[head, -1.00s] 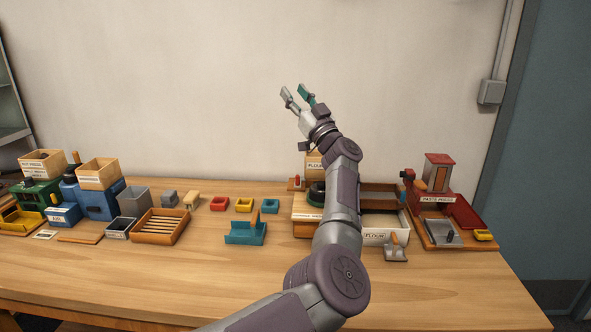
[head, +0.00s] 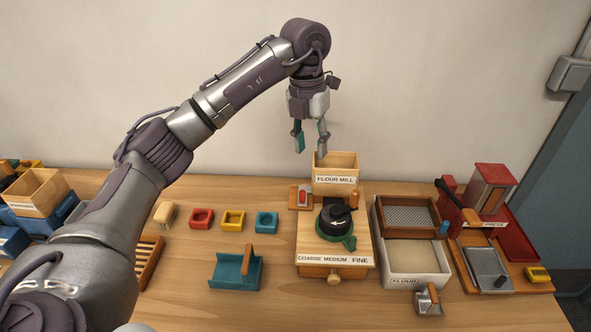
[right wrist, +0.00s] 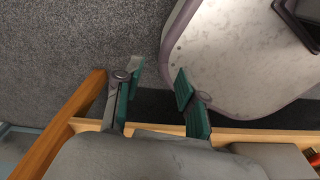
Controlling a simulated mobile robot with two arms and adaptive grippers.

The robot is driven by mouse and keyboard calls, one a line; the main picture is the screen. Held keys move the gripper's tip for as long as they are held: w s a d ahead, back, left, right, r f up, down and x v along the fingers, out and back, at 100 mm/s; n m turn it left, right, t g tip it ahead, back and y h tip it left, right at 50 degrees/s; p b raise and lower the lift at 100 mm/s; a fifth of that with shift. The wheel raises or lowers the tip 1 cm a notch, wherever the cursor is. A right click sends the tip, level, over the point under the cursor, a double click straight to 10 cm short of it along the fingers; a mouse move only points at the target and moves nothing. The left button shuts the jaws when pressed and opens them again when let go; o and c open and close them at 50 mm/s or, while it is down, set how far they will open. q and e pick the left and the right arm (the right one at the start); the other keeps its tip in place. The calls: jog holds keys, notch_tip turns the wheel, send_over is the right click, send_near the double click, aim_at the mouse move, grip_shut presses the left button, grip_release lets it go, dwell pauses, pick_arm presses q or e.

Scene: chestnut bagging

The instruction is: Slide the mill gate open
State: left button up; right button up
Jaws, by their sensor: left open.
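The flour mill (head: 315,253) is a wooden box with a hopper (head: 335,172) at the back and a black and green dial (head: 336,220) on top. A small wooden piece with a red handle (head: 303,196), which looks like the gate, sits at the mill's back left, beside the hopper. My left gripper (head: 311,145) points down in the air above and behind that piece, near the hopper's upper left. Its fingers are apart and empty. My right gripper (right wrist: 158,80) is open and empty in the right wrist view, over grey floor, away from the mill.
A flour tray (head: 418,283) and sieve (head: 409,214) stand right of the mill, with a paste press (head: 491,190) beyond. A teal holder (head: 235,271) and small coloured blocks lie left. A wooden beam (right wrist: 250,135) is close to my right gripper.

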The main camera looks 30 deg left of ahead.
pick_arm(q)
jog(key=a, duration=0.2)
jog(key=y+p, duration=0.1)
send_over(303, 191)
jog(key=shift+n, duration=0.3)
notch_tip(303, 191, down, 5)
jog(key=shift+s+f, duration=0.1)
jog(key=shift+s, duration=0.05)
notch_tip(303, 191, down, 8)
jog(key=shift+a+r+p, duration=0.1)
jog(key=shift+r+p, duration=0.05)
jog(key=shift+p, duration=0.85)
jog(key=shift+f, duration=0.65)
pick_arm(e)
notch_tip(303, 191, up, 3)
jog(key=shift+a+r, duration=0.1)
pick_arm(q)
jog(key=c, duration=0.7)
grip_shut()
pick_arm(e)
jog(key=shift+s+d, duration=0.1)
jog(key=shift+d, duration=0.2)
